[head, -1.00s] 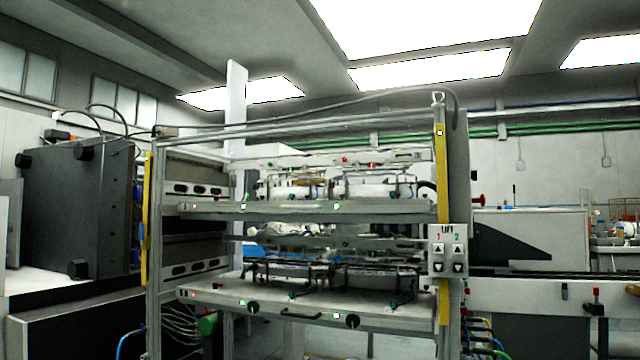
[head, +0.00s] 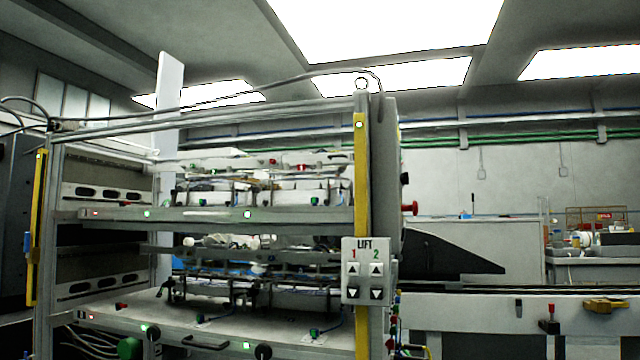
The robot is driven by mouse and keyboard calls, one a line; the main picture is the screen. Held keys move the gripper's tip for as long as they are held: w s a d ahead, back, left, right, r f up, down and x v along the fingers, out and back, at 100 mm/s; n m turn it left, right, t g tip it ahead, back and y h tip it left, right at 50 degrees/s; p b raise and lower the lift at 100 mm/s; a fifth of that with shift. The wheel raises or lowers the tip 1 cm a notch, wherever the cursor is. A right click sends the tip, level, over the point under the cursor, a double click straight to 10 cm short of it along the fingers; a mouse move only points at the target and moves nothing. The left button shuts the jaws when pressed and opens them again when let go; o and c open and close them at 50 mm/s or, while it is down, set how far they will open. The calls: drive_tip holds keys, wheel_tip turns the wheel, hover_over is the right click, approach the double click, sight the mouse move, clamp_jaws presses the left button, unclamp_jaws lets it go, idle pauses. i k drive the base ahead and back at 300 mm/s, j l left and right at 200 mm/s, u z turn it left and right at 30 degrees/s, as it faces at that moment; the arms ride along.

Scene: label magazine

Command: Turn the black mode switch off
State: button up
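Two black round knobs, the left one (head: 153,333) and the right one (head: 263,352), sit on the front edge of the lower shelf (head: 120,318), near lit green indicators. A small dark upright part (head: 519,308) shows on the grey machine at the right. I cannot tell which of these, if any, is the black mode switch, and no on or off setting can be read. My gripper is not in view.
The metal rack (head: 360,200) fills the left and centre, with yellow strips on its posts. A white LIFT panel (head: 367,271) with arrow buttons hangs on its right post. A conveyor-like machine (head: 470,309) extends right. A red knob (head: 410,209) protrudes behind the post.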

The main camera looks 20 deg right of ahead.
sight(404, 177)
drive_tip(key=l, duration=0.5)
drive_tip(key=i+l+z, duration=0.1)
drive_tip(key=l, duration=0.35)
drive_tip(key=i+l, duration=0.1)
drive_tip(key=l, duration=0.4)
drive_tip(key=i+l+u, duration=0.1)
drive_tip(key=l, duration=0.35)
drive_tip(key=i+u, duration=0.05)
